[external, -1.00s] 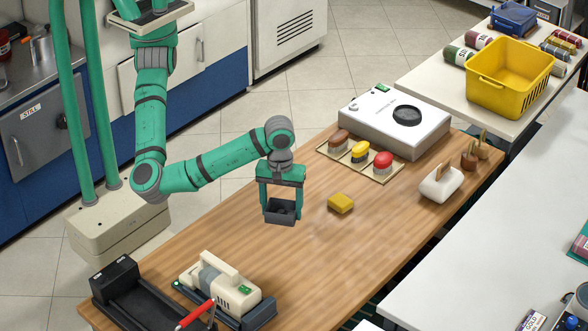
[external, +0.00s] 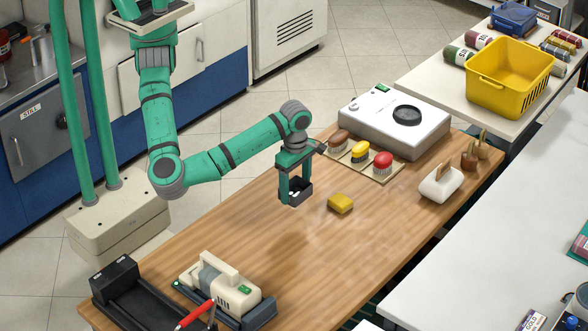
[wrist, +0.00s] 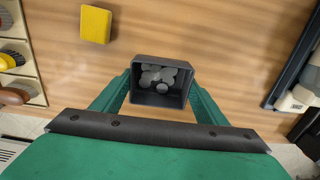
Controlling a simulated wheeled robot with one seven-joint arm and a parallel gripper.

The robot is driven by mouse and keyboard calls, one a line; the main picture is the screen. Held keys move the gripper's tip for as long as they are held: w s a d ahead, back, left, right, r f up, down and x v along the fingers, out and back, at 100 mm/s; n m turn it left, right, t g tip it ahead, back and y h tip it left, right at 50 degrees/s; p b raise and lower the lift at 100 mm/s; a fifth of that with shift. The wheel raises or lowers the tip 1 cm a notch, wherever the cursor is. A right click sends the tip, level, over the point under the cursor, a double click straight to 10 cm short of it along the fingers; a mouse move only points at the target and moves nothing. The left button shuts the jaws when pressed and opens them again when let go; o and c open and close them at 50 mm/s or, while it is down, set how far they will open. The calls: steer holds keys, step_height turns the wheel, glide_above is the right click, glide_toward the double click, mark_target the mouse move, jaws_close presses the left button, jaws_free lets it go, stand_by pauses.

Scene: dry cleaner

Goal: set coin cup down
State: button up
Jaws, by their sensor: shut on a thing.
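The coin cup (external: 297,195) is a small dark grey square cup. In the wrist view the cup (wrist: 158,99) shows open side towards the camera, with several grey coins (wrist: 158,76) inside. My gripper (external: 294,184) is shut on the cup, one green finger on each side. The wrist view shows my gripper (wrist: 160,88) with its fingers against the left and right walls. The cup appears held above the wooden table (external: 370,240), left of the yellow sponge; the exact height is hard to tell.
A yellow sponge (external: 340,203) lies close to the cup's right. Behind are a tray of brushes (external: 382,160) and a white device (external: 395,125). A white holder (external: 441,184) stands at right, and a cream machine (external: 222,285) at the front left. The middle of the table is clear.

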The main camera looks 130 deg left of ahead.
glide_above(313, 228)
steer(key=f, duration=0.5)
steer(key=shift+s+f, duration=0.3)
steer(key=shift+s, duration=0.05)
steer(key=shift+w+f, duration=0.45)
steer(key=shift+f, duration=1.55)
steer(key=shift+f, duration=0.2)
steer(key=o, duration=1.1)
steer(key=shift+r, duration=0.1)
step_height(313, 228, up, 12)
steer(key=shift+r, duration=0.1)
